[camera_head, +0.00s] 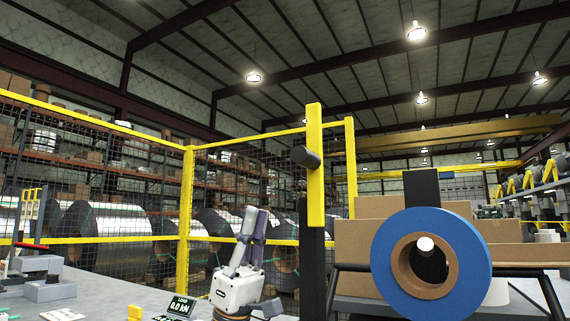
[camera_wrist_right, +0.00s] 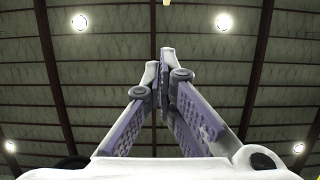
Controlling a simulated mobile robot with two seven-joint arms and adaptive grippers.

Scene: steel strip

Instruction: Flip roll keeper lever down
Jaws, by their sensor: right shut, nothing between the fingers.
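A yellow upright bar (camera_head: 315,190) with a dark round knob (camera_head: 305,157) stands on a dark post (camera_head: 312,270) in the head view; it looks like the keeper lever, pointing up. A blue roll (camera_head: 385,262) with a brown core hangs to its right on a spindle. My right gripper (camera_head: 256,212) is left of the post and lower than the knob, its fingers pointing up. It is shut and empty, apart from the bar in the picture. In the right wrist view its fingertips (camera_wrist_right: 164,62) meet against the ceiling; no lever shows there. My left gripper is out of view.
A yellow-framed mesh fence (camera_head: 187,200) stands behind, with steel coils (camera_head: 110,230) beyond it. A grey bench (camera_head: 100,295) at lower left holds a small display (camera_head: 181,306) and metal blocks (camera_head: 50,290). Cardboard boxes (camera_head: 350,235) sit behind the roll.

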